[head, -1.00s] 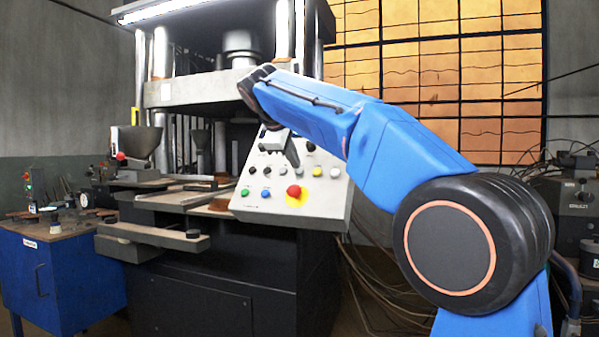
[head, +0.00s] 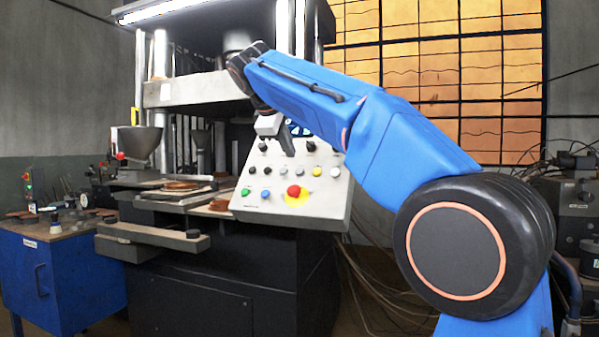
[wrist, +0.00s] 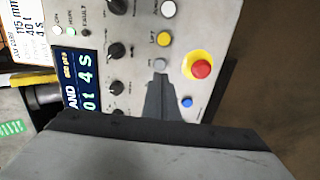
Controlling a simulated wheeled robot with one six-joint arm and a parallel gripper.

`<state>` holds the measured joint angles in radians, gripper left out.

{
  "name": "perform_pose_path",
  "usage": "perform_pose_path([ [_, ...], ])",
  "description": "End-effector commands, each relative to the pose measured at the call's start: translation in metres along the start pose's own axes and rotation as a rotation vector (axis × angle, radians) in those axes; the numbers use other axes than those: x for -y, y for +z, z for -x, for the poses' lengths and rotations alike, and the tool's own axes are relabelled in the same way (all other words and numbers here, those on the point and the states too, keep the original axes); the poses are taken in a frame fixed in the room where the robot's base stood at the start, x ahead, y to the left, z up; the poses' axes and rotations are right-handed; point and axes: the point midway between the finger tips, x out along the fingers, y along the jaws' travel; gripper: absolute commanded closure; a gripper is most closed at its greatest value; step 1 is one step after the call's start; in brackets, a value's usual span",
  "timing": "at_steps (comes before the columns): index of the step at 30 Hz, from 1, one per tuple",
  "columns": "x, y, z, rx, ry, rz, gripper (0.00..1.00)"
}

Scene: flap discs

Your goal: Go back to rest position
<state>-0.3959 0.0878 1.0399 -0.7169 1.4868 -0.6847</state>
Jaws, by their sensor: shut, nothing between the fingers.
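My gripper (head: 287,146) hangs from my blue arm in front of the upper part of the control panel (head: 335,205) in the head view. In the wrist view my gripper (wrist: 160,82) shows as a grey shut finger shape over the panel face (wrist: 215,30). It is shut and holds nothing. The panel carries a red stop button (head: 294,191) on a yellow base, which also shows in the wrist view (wrist: 201,68). A lit display (wrist: 76,88) shows at the left there. I cannot tell the exact gap between the fingertips and the panel.
The press (head: 215,275) stands behind and left of the panel, with brown discs (head: 180,185) on its bed. A blue cabinet (head: 65,275) stands at far left. Dark equipment (head: 578,195) and cables are at far right. The floor shows between press and arm.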

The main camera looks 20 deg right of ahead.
Motion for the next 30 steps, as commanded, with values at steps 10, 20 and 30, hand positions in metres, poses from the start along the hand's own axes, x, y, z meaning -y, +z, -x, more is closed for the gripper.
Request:
perform_pose_path([
  [10, 0.015, 0.021, -0.005, -0.009, -0.028, -0.032, 1.0],
  [20, 0.108, 0.103, -0.031, -0.039, -0.169, -0.201, 1.0],
  [30, 0.242, 0.188, -0.055, -0.043, -0.328, -0.436, 1.0],
])
